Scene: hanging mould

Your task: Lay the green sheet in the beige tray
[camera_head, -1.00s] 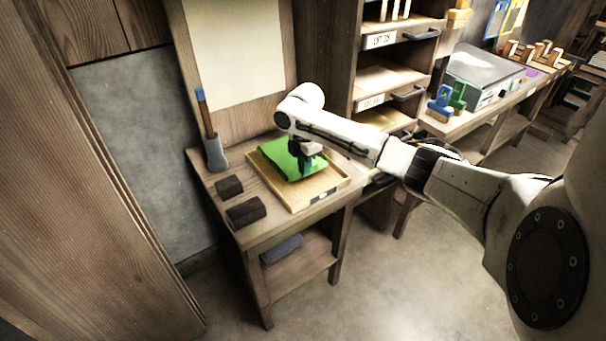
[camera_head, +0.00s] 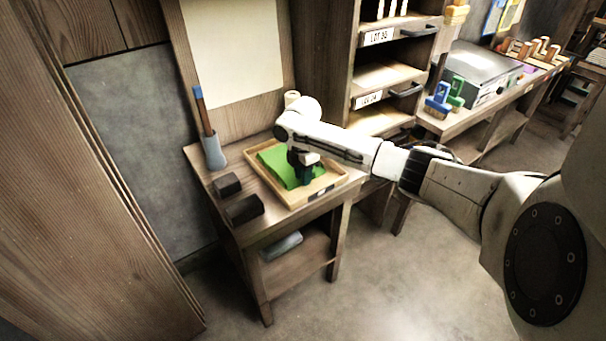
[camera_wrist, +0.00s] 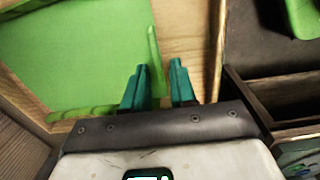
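The green sheet (camera_head: 277,163) lies in the beige tray (camera_head: 331,187) on the small wooden table, towards the tray's left and middle. In the wrist view the sheet (camera_wrist: 75,50) looks mostly flat, with narrow raised strips along its right and near edges. The tray's bare floor (camera_wrist: 185,28) shows to its right. My gripper (camera_head: 304,182) is low over the tray, at the sheet's right part. In the wrist view its teal fingers (camera_wrist: 160,66) stand apart with tray floor visible between them, just beside the sheet's right edge. The fingers hide a little of the sheet in the head view.
Two dark blocks (camera_head: 242,209) lie left of the tray. A brush with a wooden handle (camera_head: 205,121) stands in a grey holder at the table's back left. A shelf unit with labelled drawers (camera_head: 376,76) rises behind right. Grey cloth (camera_head: 283,246) lies on the lower shelf.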

